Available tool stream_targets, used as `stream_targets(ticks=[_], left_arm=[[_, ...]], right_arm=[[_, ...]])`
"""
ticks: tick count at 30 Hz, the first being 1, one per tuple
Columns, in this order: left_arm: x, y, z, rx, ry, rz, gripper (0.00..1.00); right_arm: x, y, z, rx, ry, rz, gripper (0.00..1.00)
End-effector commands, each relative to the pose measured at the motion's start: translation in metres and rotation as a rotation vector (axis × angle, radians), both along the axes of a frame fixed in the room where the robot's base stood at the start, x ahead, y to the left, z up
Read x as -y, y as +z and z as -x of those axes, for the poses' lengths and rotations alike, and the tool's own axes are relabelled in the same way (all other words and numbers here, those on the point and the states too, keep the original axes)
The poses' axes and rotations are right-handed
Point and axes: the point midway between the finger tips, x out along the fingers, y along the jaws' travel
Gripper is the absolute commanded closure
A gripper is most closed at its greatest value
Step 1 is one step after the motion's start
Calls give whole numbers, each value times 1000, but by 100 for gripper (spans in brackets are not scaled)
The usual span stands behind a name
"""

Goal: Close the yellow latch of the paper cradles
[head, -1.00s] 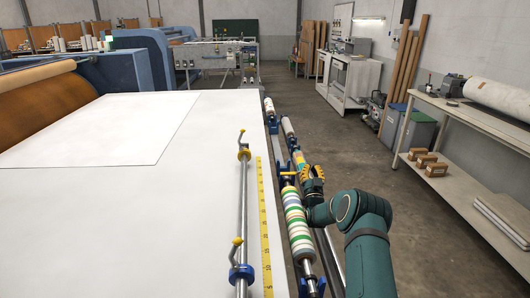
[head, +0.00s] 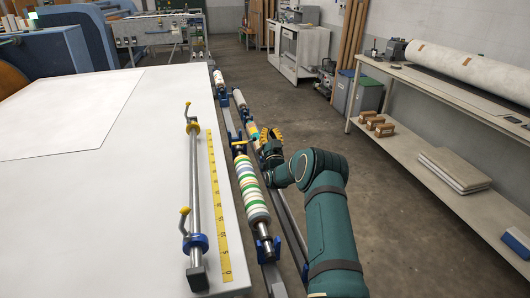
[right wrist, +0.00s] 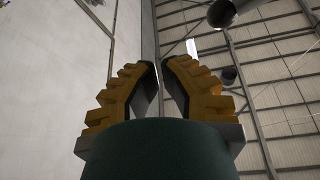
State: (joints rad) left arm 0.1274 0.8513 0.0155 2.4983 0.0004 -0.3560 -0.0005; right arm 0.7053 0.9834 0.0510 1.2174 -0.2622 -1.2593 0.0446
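A roll with coloured bands (head: 250,188) lies in blue cradles beside the white table. Its near blue cradle (head: 277,245) is at the roll's front end. A far blue cradle (head: 238,142) with a small yellow part is at its back end. Whether that yellow part is an open or closed latch is too small to tell. My right gripper (head: 270,133) is just right of the far cradle, apart from it as far as I can see. In the right wrist view its yellow fingers (right wrist: 159,66) stand apart with nothing between them. My left gripper is out of view.
More rolls (head: 239,97) lie farther back. A bench (head: 440,105) stands at the right, with bare floor before it.

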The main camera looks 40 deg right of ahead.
Motion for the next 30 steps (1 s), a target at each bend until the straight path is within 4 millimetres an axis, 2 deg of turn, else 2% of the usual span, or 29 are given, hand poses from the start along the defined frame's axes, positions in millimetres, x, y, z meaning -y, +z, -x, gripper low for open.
stream_targets(ticks=[16, 21, 30], left_arm=[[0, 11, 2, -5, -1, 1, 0], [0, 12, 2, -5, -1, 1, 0], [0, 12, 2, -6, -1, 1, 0]], right_arm=[[-61, -18, 53, 6, 2, 2, 100], [-70, -21, 61, 10, 1, 4, 100], [-71, -22, 63, 10, 1, 5, 100]])
